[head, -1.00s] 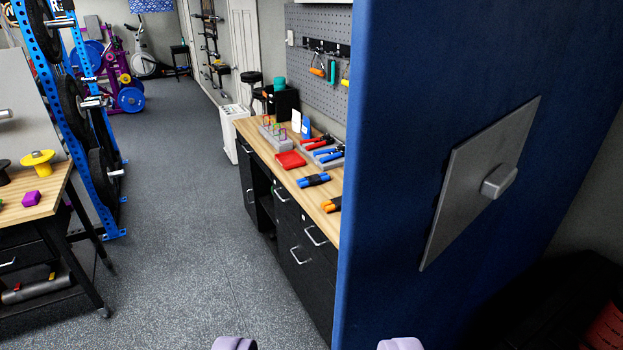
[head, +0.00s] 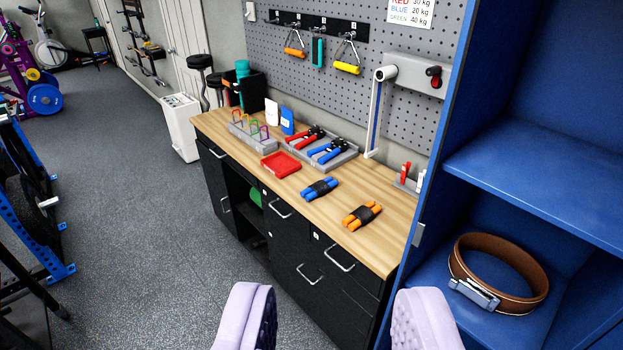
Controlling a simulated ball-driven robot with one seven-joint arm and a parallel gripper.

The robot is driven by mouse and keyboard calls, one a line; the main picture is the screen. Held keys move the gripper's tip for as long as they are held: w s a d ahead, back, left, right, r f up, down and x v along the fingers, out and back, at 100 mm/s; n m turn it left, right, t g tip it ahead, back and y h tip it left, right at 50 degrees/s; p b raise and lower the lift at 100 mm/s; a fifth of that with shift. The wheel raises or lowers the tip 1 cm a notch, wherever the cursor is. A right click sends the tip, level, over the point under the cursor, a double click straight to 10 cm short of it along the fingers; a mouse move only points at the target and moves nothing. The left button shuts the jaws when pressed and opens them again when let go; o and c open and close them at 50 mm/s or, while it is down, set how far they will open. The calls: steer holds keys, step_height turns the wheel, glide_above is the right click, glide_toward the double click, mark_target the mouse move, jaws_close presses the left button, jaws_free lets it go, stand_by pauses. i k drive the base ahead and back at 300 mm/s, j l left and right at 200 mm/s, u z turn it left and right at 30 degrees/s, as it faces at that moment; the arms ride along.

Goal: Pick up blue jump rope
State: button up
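A blue bundle with a black band around its middle (head: 320,189), which looks like the blue jump rope, lies on the wooden workbench top (head: 230,122), near its front edge. A similar orange bundle (head: 362,215) lies to its right. My gripper (head: 335,315) shows as two pale lilac fingers at the bottom of the view. They are wide apart with nothing between them. The gripper is in front of the bench, apart from the bundle.
A red tray (head: 281,165) and a grey tray with red- and blue-handled tools (head: 345,160) are behind the bundle. A blue cabinet (head: 530,170) with a brown belt (head: 500,275) stands close on the right. Open floor (head: 140,230) lies left.

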mark_target(318, 189)
steer(key=i+j, duration=0.1)
steer(key=j, duration=0.15)
steer(key=i+j+z, duration=0.45)
steer(key=i+j, duration=0.45)
steer(key=i, duration=0.6)
steer(key=i+j+z, duration=0.5)
steer(key=i+j, duration=0.85)
